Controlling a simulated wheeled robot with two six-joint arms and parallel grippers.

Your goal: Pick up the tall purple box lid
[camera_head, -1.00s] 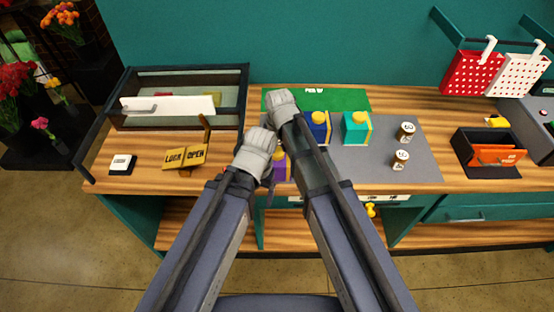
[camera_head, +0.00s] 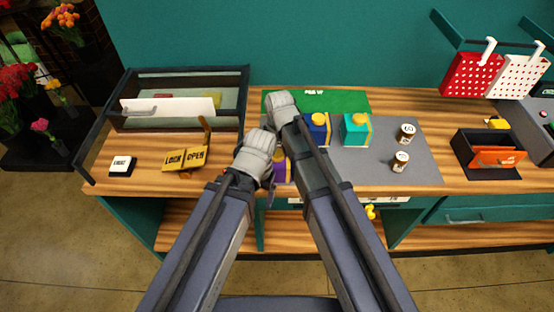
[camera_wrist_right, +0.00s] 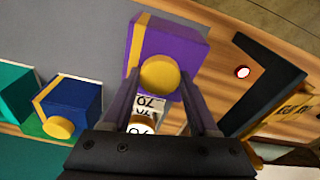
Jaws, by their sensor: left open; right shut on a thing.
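The tall purple box lid (camera_wrist_right: 172,42), with a yellow stripe and a round yellow knob (camera_wrist_right: 160,73), is at the top middle of the right wrist view. My right gripper (camera_wrist_right: 160,84) has its two fingers on either side of this knob and is shut on it. In the head view only a small purple part (camera_head: 281,171) shows beside my arms, and my right gripper (camera_head: 283,106) mostly hides its own fingers. Whether the lid is off its box cannot be told. My left gripper (camera_head: 268,186) is open, low and close to the purple part.
A blue box (camera_head: 318,128) and a teal box (camera_head: 356,128) stand right of my right arm. Two brown bottles (camera_head: 401,161) stand on the grey mat (camera_head: 425,165). A labelled bottle (camera_wrist_right: 147,108) shows between my right fingers.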

